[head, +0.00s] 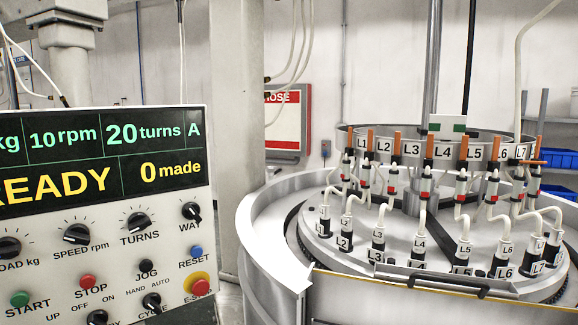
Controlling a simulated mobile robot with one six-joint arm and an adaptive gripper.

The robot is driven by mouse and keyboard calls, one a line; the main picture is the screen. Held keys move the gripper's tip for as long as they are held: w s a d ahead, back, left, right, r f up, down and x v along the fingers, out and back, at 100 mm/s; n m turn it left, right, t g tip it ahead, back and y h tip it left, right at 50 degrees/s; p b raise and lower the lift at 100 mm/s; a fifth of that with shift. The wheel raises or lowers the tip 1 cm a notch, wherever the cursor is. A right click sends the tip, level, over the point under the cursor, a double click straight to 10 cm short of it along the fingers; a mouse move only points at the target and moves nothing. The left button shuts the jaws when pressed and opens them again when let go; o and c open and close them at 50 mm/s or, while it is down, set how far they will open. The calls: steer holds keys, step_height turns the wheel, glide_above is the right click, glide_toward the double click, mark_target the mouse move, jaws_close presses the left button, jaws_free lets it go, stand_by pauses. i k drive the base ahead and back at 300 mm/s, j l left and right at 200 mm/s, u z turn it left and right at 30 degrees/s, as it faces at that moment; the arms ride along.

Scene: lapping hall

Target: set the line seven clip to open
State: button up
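The line seven label L7 (520,152) shows at the right end of the raised ring of the round machine. A second L7 tag (537,267) is on a lower fitting at the right of the deck. Near the upper label, one orange lever (537,146) stands upright and another orange lever (531,162) lies crosswise. The orange levers of lines one to five stand upright, including the L5 lever (496,145). My gripper is not in view.
A control panel (110,265) with knobs and buttons fills the left; its display reads READY. The machine's round rim (262,215) stands at the right. White hoses run between the clips and lower fittings. Blue bins (560,158) sit on a shelf behind.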

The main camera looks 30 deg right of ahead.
mark_target(533, 162)
steer(key=z, duration=1.55)
